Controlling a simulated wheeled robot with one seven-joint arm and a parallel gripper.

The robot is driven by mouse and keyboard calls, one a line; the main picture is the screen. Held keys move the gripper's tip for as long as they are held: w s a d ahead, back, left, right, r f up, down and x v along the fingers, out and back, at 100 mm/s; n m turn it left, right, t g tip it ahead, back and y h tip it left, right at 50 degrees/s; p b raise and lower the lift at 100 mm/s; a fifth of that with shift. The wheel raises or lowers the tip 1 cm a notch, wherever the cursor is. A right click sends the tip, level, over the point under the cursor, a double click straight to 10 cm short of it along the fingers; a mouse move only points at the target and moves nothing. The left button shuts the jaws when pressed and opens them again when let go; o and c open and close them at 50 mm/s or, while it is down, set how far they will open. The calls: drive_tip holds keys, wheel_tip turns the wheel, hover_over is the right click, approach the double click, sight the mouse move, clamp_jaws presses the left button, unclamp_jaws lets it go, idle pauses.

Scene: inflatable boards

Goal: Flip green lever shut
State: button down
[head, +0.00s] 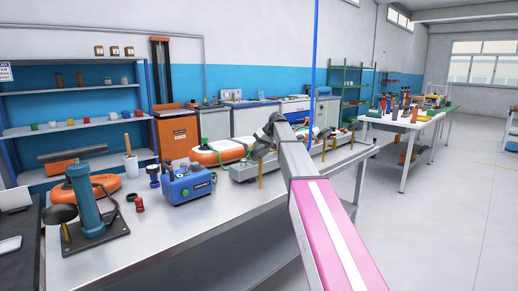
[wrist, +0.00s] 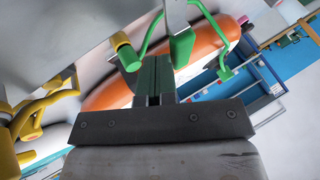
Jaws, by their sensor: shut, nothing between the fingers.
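In the head view my gripper and arm hide much of the lever area.
Yellow handles (wrist: 38,122) stand left of the fingers in the wrist view. On the bench are a blue pump box (head: 188,187), a teal hand pump (head: 86,200) and the long grey fixture (head: 243,172). The front middle of the bench (head: 200,228) is clear.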

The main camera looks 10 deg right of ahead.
drive_tip(key=shift+a, duration=0.3)
idle(0.5)
drive_tip(key=shift+r, duration=0.15)
